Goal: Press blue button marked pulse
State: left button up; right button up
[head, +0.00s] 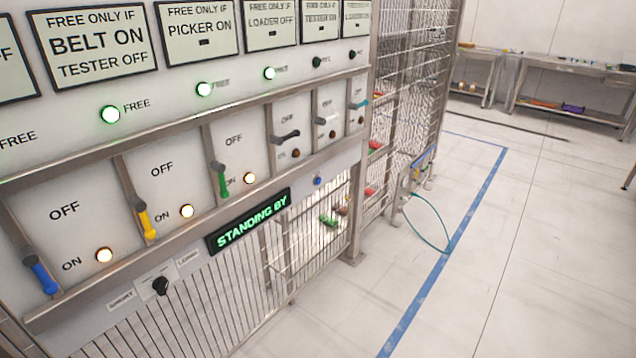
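A small round blue button (318,180) sits low on the right part of the control panel, below the lever row and to the right of the green "STANDING BY" display (249,221). No "pulse" marking is readable at this size. Nothing touches the button. Neither of my grippers shows in the head view.
Blue (41,274), yellow (146,219) and green (222,181) levers point down beside lit lamps. A black lever (285,137) sticks out to their right. A black knob (160,286) is below. A mesh cage (405,110) stands right; the floor beyond is mostly clear.

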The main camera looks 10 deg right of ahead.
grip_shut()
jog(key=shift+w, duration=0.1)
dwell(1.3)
